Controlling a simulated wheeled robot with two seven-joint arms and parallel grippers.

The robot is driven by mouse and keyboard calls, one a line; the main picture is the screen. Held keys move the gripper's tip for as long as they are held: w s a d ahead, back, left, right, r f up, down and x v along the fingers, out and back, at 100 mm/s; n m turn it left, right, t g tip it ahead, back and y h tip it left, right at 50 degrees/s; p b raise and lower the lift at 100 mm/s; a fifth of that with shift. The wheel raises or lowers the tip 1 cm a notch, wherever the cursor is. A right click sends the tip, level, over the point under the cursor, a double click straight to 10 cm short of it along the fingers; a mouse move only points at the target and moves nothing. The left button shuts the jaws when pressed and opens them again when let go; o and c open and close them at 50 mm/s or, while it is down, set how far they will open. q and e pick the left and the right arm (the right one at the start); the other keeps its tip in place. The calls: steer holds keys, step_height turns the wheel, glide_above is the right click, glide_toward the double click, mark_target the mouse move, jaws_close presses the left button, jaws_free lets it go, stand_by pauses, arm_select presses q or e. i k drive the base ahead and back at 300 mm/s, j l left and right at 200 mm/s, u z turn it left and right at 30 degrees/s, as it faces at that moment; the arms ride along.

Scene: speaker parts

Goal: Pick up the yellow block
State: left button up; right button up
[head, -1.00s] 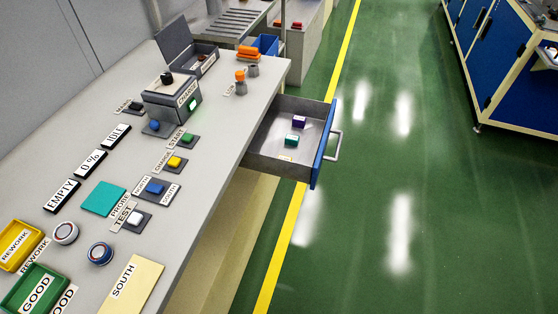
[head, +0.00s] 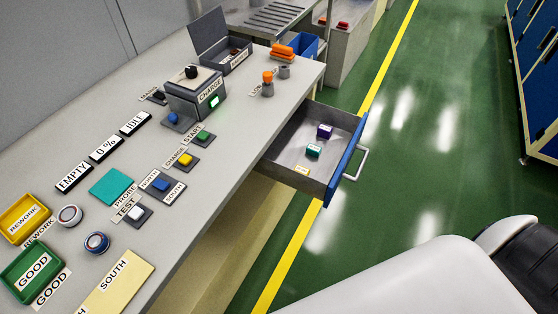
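The open drawer (head: 278,158) sticks out from the right side of the workbench. Inside it lie a purple block (head: 325,131), a teal block (head: 313,150) and a small yellow piece (head: 302,169) with a pale top. The yellow piece is nearest to me, close to the drawer's near wall; it looks like the yellow block but is too small to be sure. Neither gripper is in view. A white and black part of my arm fills the lower right corner, apart from the drawer.
The workbench (head: 228,150) holds several buttons, including a yellow button (head: 185,160), a charger box (head: 197,93), a green tray (head: 32,272) and a yellow tray (head: 25,218). The drawer's blue front (head: 345,160) has a handle (head: 358,164). The green floor to the right is open.

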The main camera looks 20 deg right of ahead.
mark_target(299, 169)
steer(key=l+u, duration=0.2)
steer(key=l, duration=0.55)
steer(key=l+u, duration=0.2)
steer(key=l, duration=0.6)
steer(key=l+u, duration=0.2)
steer(key=l, duration=0.55)
steer(key=k+l+u, duration=0.2)
steer(key=l, duration=0.55)
